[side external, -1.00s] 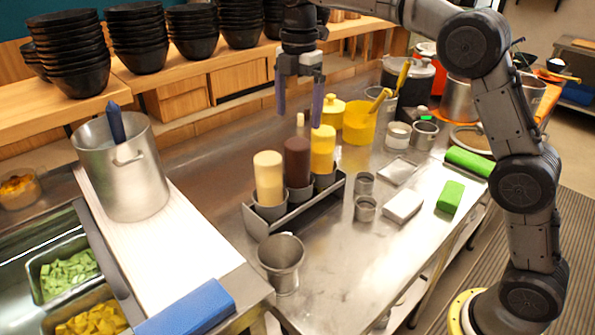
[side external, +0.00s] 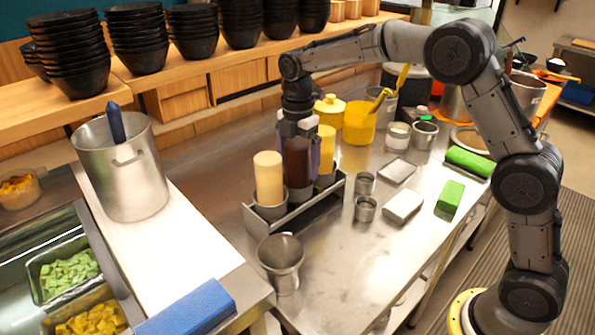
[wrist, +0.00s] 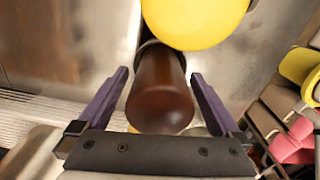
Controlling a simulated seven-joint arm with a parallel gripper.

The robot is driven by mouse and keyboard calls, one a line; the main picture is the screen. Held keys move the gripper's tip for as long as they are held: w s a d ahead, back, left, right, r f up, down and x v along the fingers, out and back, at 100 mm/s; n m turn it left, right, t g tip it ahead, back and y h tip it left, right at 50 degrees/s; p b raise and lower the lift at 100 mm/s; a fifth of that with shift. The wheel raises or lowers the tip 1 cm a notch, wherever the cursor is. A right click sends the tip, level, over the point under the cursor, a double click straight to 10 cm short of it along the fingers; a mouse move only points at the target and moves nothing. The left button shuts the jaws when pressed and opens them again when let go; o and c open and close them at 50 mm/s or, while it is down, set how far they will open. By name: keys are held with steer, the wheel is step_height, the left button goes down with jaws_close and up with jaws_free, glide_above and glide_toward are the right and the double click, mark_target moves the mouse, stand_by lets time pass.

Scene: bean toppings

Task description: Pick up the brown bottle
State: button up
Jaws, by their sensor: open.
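The brown bottle (side external: 297,163) stands upright in the middle cup of a grey metal rack (side external: 300,206), between a cream bottle (side external: 268,178) and a yellow bottle (side external: 327,148). My gripper (side external: 299,165) is lowered over the brown bottle, with its purple fingers on either side. In the wrist view the brown bottle (wrist: 160,95) lies between the two open fingers (wrist: 163,105), with a gap visible on both sides. The yellow bottle (wrist: 195,20) shows just beyond it. The top of the brown bottle is hidden by my gripper in the side view.
A metal cup (side external: 281,262) stands in front of the rack. Small metal tins (side external: 365,208) and a white block (side external: 402,205) lie to its right. A yellow pot (side external: 358,122) stands behind. A large steel pot (side external: 121,168) is at left.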

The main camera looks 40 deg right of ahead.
mark_target(298, 142)
steer(key=shift+f, duration=0.9)
steer(key=shift+c, duration=0.2)
steer(key=c, duration=0.7)
steer(key=shift+r, duration=0.1)
steer(key=shift+o, duration=0.2)
step_height(298, 142, up, 10)
steer(key=shift+r, duration=0.1)
